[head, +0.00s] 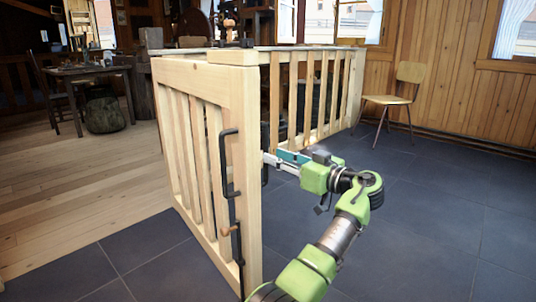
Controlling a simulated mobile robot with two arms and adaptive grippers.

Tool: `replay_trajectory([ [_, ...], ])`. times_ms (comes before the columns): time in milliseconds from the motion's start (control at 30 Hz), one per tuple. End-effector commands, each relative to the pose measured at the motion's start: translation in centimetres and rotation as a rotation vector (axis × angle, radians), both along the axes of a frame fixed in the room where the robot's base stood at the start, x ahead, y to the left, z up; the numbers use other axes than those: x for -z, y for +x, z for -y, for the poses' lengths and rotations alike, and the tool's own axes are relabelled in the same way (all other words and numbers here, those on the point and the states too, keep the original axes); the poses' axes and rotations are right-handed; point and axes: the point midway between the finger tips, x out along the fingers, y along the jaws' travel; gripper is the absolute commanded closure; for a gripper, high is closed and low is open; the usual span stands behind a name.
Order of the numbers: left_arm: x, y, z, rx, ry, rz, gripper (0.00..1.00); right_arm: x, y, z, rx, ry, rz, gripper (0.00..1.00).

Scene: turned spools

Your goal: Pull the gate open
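The gate (205,75) is a pale wooden slatted panel at centre left, standing at an angle to the slatted fence behind it. Its near face bears a black bar handle (228,165) and, lower down, a black rod with a wooden knob (229,230).
The slatted fence (347,85) runs back right from behind the gate. A wooden chair (392,95) stands by the right wall. A table (88,69) and a rounded dark sack (104,115) are at back left. Dark tiled floor is clear at right and front left.

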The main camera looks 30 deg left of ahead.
Motion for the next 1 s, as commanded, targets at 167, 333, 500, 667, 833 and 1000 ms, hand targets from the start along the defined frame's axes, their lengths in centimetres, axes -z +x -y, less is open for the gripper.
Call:
replay_trajectory([
  [167, 0.0, -0.9, 3.8, 0.003, 0.000, -0.001, 0.73, 0.0, 0.0, 0.0, 0.000, -0.001, 0.001, 0.65],
  [333, 0.0, -1.5, 6.0, 0.000, -0.001, -0.001, 0.73, 0.0, -0.1, 0.0, 0.000, 0.000, 0.002, 0.65],
  [500, 0.0, -1.8, 6.8, -0.001, 0.001, -0.001, 0.73, 0.0, -0.1, 0.0, 0.000, 0.000, 0.002, 0.65],
  [667, 0.0, -1.8, 6.8, -0.001, 0.001, -0.001, 0.73, 0.0, -0.1, 0.0, 0.000, 0.000, 0.002, 0.65],
  [833, 0.0, -1.8, 6.8, -0.001, 0.001, -0.001, 0.73, 0.0, -0.1, 0.0, 0.000, 0.000, 0.002, 0.65],
  [1000, 0.2, -1.5, 6.7, 0.013, -0.001, -0.008, 0.73, -0.1, 0.0, 0.0, 0.000, 0.000, 0.000, 0.65],
])
